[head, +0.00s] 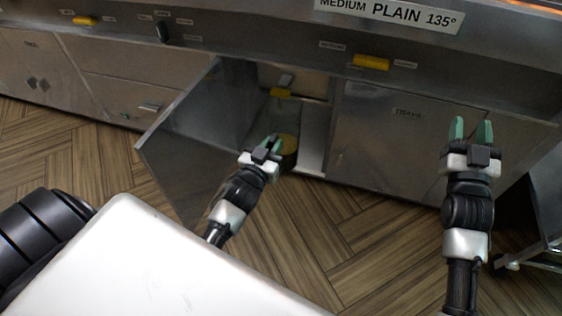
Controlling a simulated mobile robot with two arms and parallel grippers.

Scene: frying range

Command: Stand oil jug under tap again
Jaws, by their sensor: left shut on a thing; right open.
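The oil jug (289,149), a dark round vessel with yellow inside, stands low in the open cabinet bay at centre. My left gripper (270,144) is at the jug's left side, shut on it; the grip point is partly hidden by my fingers. The tap, with a yellow part (281,92) and a grey handle above, is at the back of the bay, above and slightly behind the jug in the picture. I cannot tell whether the jug is directly under it. My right gripper (471,131) is open and empty, in front of the right cabinet.
An open cabinet door (180,140) swings out left of the bay. A closed cabinet panel (400,140) is on the right. A metal rack (535,235) stands at far right. The wooden floor (330,230) in front is clear.

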